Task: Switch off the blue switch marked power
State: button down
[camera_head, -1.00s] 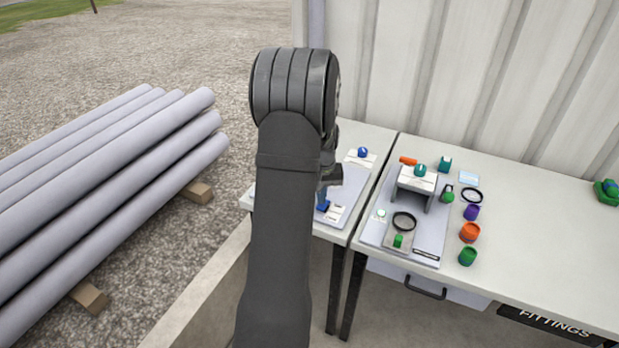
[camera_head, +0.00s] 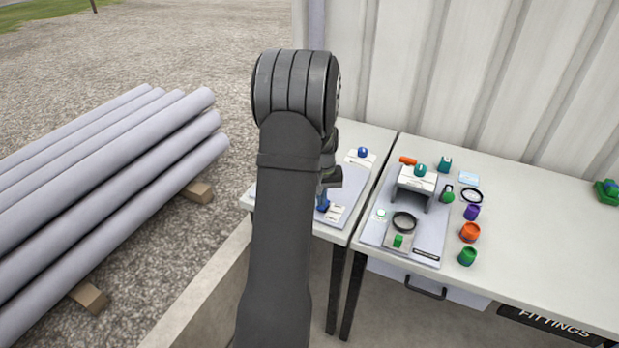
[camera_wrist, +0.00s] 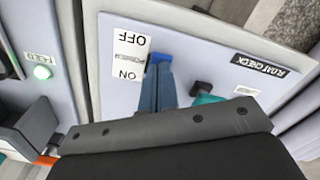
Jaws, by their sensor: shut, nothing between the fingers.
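In the wrist view, a white label (camera_wrist: 128,55) with OFF, POWER and ON on it appears upside down on a grey panel (camera_wrist: 100,85). Beside the label is the blue switch (camera_wrist: 160,58), partly hidden behind my fingers. My gripper (camera_wrist: 158,80) is shut and empty, its tips at or very close to the switch. I cannot tell whether they touch, or which way the switch is set. In the head view, blue at the switch (camera_head: 323,206) shows just below my gripper (camera_head: 323,195), mostly hidden by my arm.
Another board (camera_head: 430,235) with fittings stands right; pipes (camera_head: 110,170) lie left.

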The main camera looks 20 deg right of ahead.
jog(key=shift+f, duration=0.6)
dwell(0.3)
jog(key=shift+r, duration=3.5)
